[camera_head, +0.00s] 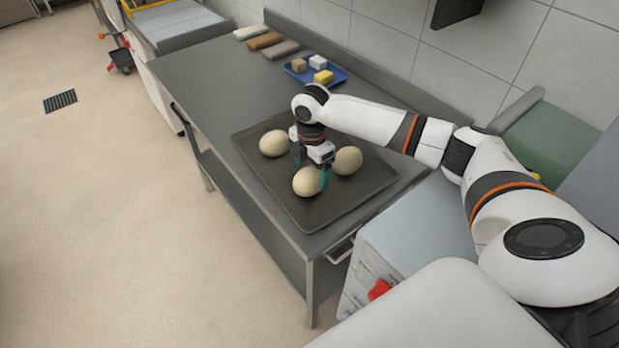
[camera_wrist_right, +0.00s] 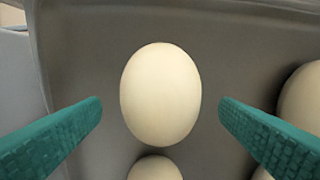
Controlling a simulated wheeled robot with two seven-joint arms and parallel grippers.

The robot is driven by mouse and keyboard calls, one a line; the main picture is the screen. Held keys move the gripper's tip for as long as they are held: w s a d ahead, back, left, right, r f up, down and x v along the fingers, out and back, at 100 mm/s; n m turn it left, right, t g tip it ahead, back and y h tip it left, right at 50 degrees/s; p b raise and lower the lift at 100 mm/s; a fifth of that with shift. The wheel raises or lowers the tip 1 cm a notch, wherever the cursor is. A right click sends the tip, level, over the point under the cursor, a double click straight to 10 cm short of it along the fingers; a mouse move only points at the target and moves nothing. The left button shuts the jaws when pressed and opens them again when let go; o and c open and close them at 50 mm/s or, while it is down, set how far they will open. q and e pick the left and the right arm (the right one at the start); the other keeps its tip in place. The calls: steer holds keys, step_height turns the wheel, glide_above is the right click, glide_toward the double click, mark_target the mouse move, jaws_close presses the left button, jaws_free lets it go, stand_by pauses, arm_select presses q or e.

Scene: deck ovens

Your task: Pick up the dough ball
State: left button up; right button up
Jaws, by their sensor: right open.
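Several pale, smooth dough balls sit on a dark tray (camera_head: 357,199) on the metal table. In the head view one dough ball (camera_head: 307,181) is at the front, one (camera_head: 273,143) at the left and one (camera_head: 347,160) at the right. My right gripper (camera_head: 311,167) is open over the tray among them, fingers pointing down. One teal finger partly overlaps the front ball. In the right wrist view a dough ball (camera_wrist_right: 161,95) lies centred between the spread fingertips, with a gap on both sides. More balls show partly at the bottom and right edges. My left gripper is not in view.
A blue tray (camera_head: 338,73) with small blocks stands farther back on the table (camera_head: 215,78). Several loaf-like bars (camera_head: 265,41) lie by the tiled wall. A grey cabinet with a red knob (camera_head: 379,289) adjoins the table. The floor at left is open.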

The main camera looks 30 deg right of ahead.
mark_target(310, 172)
steer(key=shift+a+f, duration=0.15)
steer(key=shift+f, duration=0.45)
steer(key=shift+a+f, duration=0.15)
steer(key=shift+f, duration=0.45)
steer(key=shift+f+p, duration=0.3)
steer(key=shift+f, duration=0.25)
steer(key=c, duration=1.1)
steer(key=shift+c, duration=0.2)
steer(key=shift+r, duration=0.15)
step_height(310, 172, up, 10)
steer(key=shift+f+b, duration=0.1)
steer(key=shift+b, duration=0.75)
